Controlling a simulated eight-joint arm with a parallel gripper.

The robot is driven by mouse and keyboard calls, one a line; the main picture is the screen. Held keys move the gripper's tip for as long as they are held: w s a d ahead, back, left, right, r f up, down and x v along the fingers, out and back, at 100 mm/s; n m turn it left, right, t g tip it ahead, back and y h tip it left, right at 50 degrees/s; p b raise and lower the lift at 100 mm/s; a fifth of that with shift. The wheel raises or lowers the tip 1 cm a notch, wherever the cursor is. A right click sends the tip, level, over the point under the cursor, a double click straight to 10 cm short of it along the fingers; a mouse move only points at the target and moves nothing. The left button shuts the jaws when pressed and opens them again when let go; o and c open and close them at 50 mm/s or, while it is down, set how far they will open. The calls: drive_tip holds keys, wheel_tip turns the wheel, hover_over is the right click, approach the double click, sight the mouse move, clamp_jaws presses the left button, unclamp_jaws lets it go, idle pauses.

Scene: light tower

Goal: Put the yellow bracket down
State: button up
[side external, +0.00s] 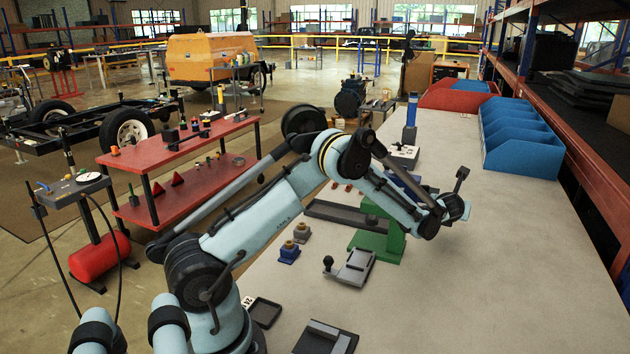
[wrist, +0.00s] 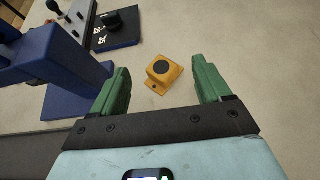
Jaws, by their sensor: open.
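The yellow bracket (wrist: 163,75) shows in the wrist view as an orange-yellow block with a black round face on top and a small holed tab. It appears to rest upright on the pale bench top. My gripper (wrist: 161,82) is open, with one green finger on each side of the bracket and clear gaps between, so it holds nothing. In the side external view my gripper (side external: 456,208) is over the bench, right of the green block. I cannot make out the bracket in that view.
In the wrist view a blue frame (wrist: 60,70) stands close on the left, and a dark plate with a black knob (wrist: 115,28) lies beyond it. In the side external view a green block (side external: 378,242) stands near my wrist. Blue bins (side external: 520,140) are farther back. The bench's right side is clear.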

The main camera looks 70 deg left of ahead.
drive_tip(key=v, duration=0.7)
drive_tip(key=s+d+r+n+g+h, duration=0.1)
drive_tip(key=s+d+r+n+h, duration=0.1)
drive_tip(key=s+d+r+n, duration=0.4)
drive_tip(key=s+d+r+n+h, duration=0.2)
drive_tip(key=s+r+n, duration=0.1)
drive_tip(key=s+n, duration=0.5)
drive_tip(key=s+d+f+n+h, duration=0.1)
drive_tip(key=s+d+n+h, duration=0.3)
drive_tip(key=s+d+n, duration=0.3)
drive_tip(key=s+n, duration=0.5)
drive_tip(key=s, duration=0.2)
drive_tip(key=shift+f+g, duration=0.3)
drive_tip(key=shift+o, duration=0.4)
drive_tip(key=shift+s+d+f+n, duration=0.2)
drive_tip(key=shift+s+d+n, duration=0.2)
drive_tip(key=shift+n, duration=0.2)
drive_tip(key=shift+a, duration=0.1)
